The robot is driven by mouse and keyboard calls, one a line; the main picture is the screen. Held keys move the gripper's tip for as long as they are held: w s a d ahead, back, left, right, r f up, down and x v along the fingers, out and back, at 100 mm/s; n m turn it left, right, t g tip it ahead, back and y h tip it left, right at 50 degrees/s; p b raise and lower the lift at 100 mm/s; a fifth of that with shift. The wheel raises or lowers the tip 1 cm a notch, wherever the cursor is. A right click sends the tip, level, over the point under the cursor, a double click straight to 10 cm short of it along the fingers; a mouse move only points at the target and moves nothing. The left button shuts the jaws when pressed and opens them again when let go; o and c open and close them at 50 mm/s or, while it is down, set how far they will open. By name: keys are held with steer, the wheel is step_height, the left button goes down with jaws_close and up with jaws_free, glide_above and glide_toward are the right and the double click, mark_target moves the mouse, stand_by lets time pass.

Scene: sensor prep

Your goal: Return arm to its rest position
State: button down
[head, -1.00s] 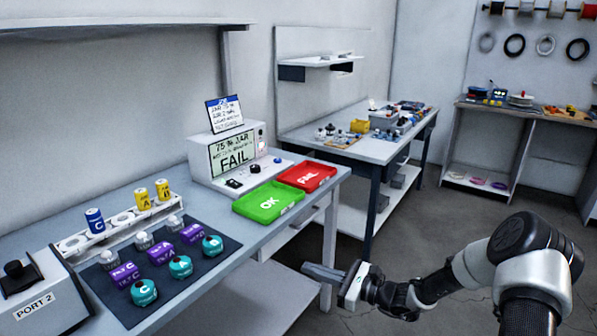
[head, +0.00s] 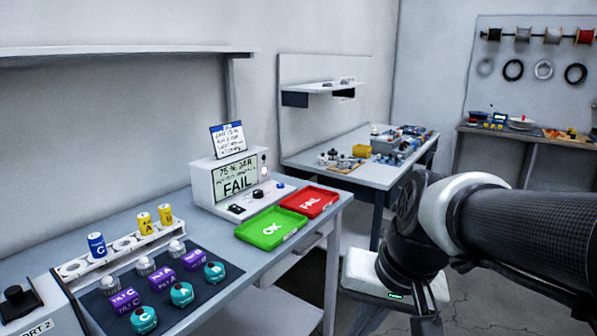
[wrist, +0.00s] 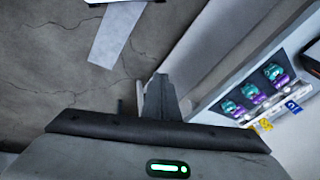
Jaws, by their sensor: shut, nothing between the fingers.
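My gripper (wrist: 162,98) is shut and empty in the wrist view, its fingers seen over bare floor beside the front edge of the workbench. In the head view its pale hand (head: 372,268) with a small green light hangs in front of the bench's right end, apart from it. My arm reaches in from the right edge. The fingertips are not clear in the head view.
The workbench (head: 222,272) holds a green OK tray (head: 260,236), a red FAIL tray (head: 321,200), both empty, and a tester (head: 206,181) reading FAIL. A dark mat (head: 222,289) carries several teal, purple and grey parts. A rack (head: 103,262) holds blue and yellow cylinders.

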steer(key=s+d+r+n+t+h, duration=0.2)
steer(key=s+d+r+t, duration=0.1)
steer(key=s+d+r, duration=0.15)
step_height(320, 180, up, 20)
steer(key=p, duration=2.1)
steer(key=shift+s+g, duration=0.3)
steer(key=shift+s, duration=0.05)
steer(key=shift+a, duration=0.1)
